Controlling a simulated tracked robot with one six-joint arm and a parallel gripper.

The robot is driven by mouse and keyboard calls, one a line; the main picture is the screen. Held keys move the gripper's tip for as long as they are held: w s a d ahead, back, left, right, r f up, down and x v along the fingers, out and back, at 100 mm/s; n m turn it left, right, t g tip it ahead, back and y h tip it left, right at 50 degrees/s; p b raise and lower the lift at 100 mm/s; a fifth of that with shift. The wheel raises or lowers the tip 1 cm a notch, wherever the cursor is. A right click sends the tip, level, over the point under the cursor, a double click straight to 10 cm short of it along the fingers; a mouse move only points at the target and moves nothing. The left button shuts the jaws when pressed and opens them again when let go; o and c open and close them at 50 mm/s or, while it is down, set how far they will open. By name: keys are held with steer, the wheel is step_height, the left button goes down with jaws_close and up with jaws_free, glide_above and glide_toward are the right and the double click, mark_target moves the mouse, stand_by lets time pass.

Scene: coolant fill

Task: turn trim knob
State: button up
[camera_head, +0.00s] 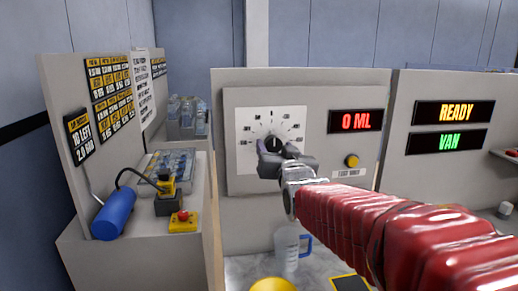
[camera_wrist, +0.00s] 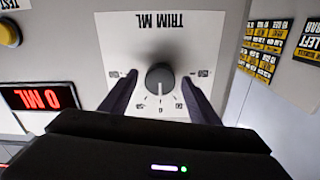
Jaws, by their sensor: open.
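The trim knob (camera_head: 273,145) is a dark round knob on a white dial plate marked with a scale, set in the grey panel. In the wrist view the knob (camera_wrist: 160,77) shows upside down under the words "TRIM ML", with a pale pointer line toward the bottom of the picture. My gripper (camera_head: 270,150) is at the dial. In the wrist view my gripper (camera_wrist: 160,85) is open, with one dark finger on each side of the knob and a visible gap between each finger and the knob. Whether the fingertips touch the plate I cannot tell.
A red "0 ML" display (camera_head: 356,121) and a yellow button (camera_head: 351,160) sit right of the dial. A clear jug with a blue handle (camera_head: 288,247) stands below. A side bench holds a blue cylinder (camera_head: 113,214) and a red-topped yellow box (camera_head: 183,221). Displays read "READY" (camera_head: 454,112) and "VAN" (camera_head: 447,141).

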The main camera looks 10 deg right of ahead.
steer(key=shift+c, duration=0.3)
steer(key=c, duration=0.9)
steer(key=shift+a, duration=0.25)
steer(key=shift+c, duration=0.5)
steer(key=shift+d, duration=0.2)
steer(key=shift+n, duration=2.9)
steer(key=o, duration=1.1)
steer(key=shift+c, duration=0.2)
